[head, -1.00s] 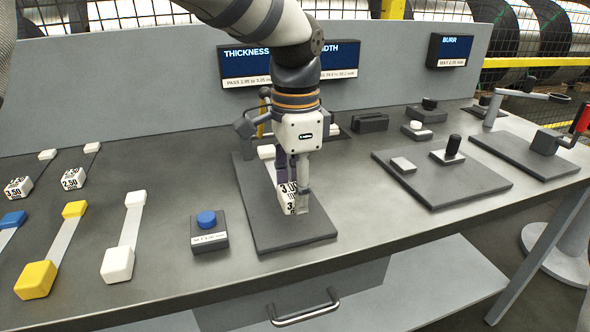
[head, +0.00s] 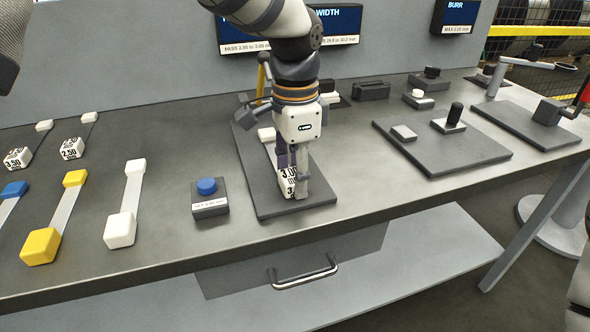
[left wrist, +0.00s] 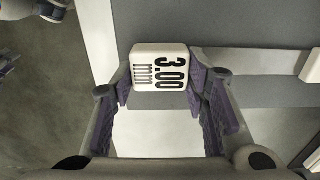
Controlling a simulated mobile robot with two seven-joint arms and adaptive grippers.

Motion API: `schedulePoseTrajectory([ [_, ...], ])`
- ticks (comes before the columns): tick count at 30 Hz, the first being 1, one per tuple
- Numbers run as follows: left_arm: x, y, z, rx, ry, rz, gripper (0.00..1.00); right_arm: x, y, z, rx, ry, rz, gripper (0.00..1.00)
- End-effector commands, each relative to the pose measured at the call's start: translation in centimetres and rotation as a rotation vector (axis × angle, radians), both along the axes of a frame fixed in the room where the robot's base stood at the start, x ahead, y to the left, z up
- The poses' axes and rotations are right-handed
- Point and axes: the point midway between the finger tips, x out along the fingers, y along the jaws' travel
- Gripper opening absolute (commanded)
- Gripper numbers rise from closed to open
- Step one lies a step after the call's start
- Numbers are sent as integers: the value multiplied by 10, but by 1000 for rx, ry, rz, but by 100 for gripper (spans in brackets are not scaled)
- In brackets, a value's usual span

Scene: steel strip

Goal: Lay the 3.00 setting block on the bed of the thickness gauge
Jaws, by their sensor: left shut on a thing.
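My left gripper (head: 292,172) is shut on the white 3.00 setting block (head: 287,183). It holds the block over the front part of the thickness gauge, whose dark base plate (head: 262,198) shows around it. In the left wrist view the block (left wrist: 160,67) sits between the purple finger pads, with its "3.00 mm" face towards the camera. I cannot tell whether its underside touches the gauge. The gripper and forearm hide part of the gauge behind them. My right gripper is not in view.
A blue-button box (head: 207,196) stands just left of the gauge. The 2.50 block (head: 72,148) and 3.50 block (head: 18,157) lie further left, behind yellow, white and blue-ended strips. Another dark plate (head: 470,155) lies to the right, with bare bench between.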

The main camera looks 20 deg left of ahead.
Motion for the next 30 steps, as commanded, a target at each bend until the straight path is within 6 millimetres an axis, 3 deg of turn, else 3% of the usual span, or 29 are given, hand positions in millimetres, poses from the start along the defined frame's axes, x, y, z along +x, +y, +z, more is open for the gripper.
schedulePoseTrajectory([
  [3, 0, 0, -2, 0, 0, 0, 11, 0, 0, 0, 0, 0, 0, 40],
  [4, 0, 0, -3, 1, -1, 0, 43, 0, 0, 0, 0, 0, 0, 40],
  [7, 0, 0, -2, 1, -1, 0, 64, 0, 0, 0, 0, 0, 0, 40],
  [17, 0, 0, 1, 1, -1, 0, 64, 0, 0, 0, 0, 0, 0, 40],
  [20, 1, 0, 18, 0, -4, 0, 64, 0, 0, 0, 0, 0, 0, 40],
  [30, 0, 0, 103, -1, -3, 0, 64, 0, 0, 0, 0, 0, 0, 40],
])
